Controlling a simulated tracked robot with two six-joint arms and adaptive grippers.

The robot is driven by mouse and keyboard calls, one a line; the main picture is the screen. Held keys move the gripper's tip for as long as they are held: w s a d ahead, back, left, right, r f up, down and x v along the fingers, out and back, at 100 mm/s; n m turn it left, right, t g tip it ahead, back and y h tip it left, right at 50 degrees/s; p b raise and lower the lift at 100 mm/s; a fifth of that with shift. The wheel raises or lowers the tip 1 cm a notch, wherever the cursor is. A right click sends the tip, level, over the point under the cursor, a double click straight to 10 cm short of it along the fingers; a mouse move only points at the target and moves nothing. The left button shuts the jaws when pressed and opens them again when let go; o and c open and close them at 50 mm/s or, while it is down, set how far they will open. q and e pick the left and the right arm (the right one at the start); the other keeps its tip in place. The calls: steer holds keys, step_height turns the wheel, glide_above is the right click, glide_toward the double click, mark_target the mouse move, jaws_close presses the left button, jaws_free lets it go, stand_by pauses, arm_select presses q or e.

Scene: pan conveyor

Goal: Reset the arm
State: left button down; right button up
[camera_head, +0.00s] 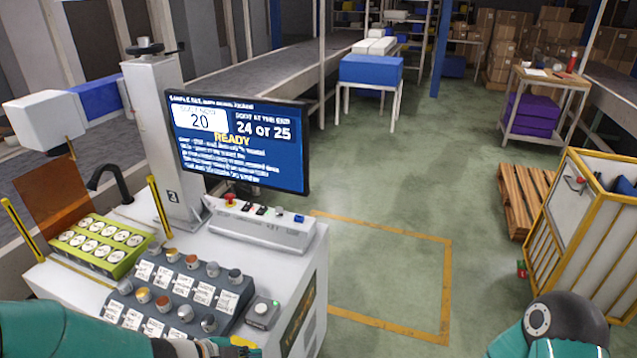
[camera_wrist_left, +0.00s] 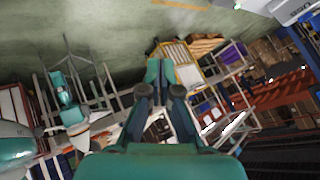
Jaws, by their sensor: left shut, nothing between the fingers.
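My left arm comes in along the bottom left of the head view. Its gripper (camera_head: 228,347) lies low at the front edge of the white workstation, in front of the rack of knobs, partly cut off by the frame. In the left wrist view the left gripper (camera_wrist_left: 160,95) shows its two fingers shut with nothing between them. Floor and distant furniture lie behind them. Part of my right arm shows at the bottom right of the head view; its gripper is out of view.
The workstation carries a screen (camera_head: 238,145) reading READY, a dark rack (camera_head: 172,318) of several knobs with labels, a green tray (camera_head: 100,262) of round pieces and a button box (camera_head: 262,313). A yellow-framed cart (camera_head: 585,225) stands right. Green floor (camera_head: 390,265) between is clear.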

arm_select(q)
steer(key=s+d+f+n+g+y, duration=0.2)
steer(key=s+f+n+g, duration=0.3)
steer(key=s+f+n, duration=1.2)
steer(key=n, duration=0.3)
steer(key=shift+s+y, duration=0.2)
steer(key=shift+y, duration=0.1)
steer(key=shift+w, duration=0.1)
